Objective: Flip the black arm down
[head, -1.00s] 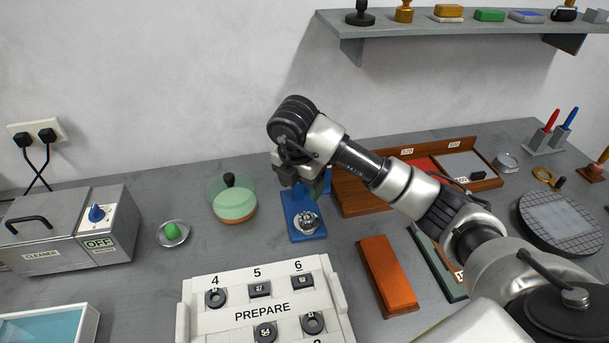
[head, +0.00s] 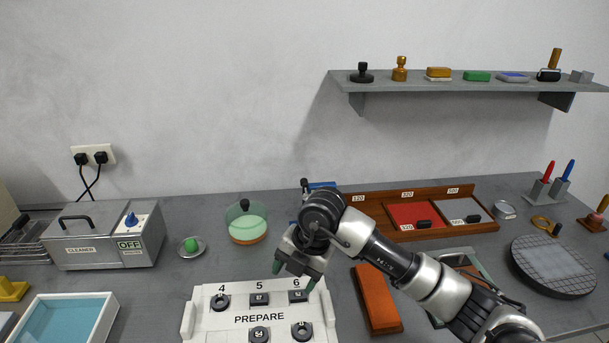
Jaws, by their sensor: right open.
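My right gripper (head: 293,287) is open and empty, pointing down over the back of the white PREPARE tray, near slots 5 and 6. Behind my right wrist stands a blue fixture (head: 322,185), mostly hidden; only blue bits of it show. A thin black piece with a knob (head: 304,184) sticks up at its top left and looks like the end of the black arm, raised. The rest of that arm and the fixture's base are hidden by my wrist. My left gripper is not in view.
The white PREPARE tray (head: 190,320) holds several dark parts. An orange-brown block (head: 376,300) lies right of it, and a wooden tray (head: 372,204) stands behind.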

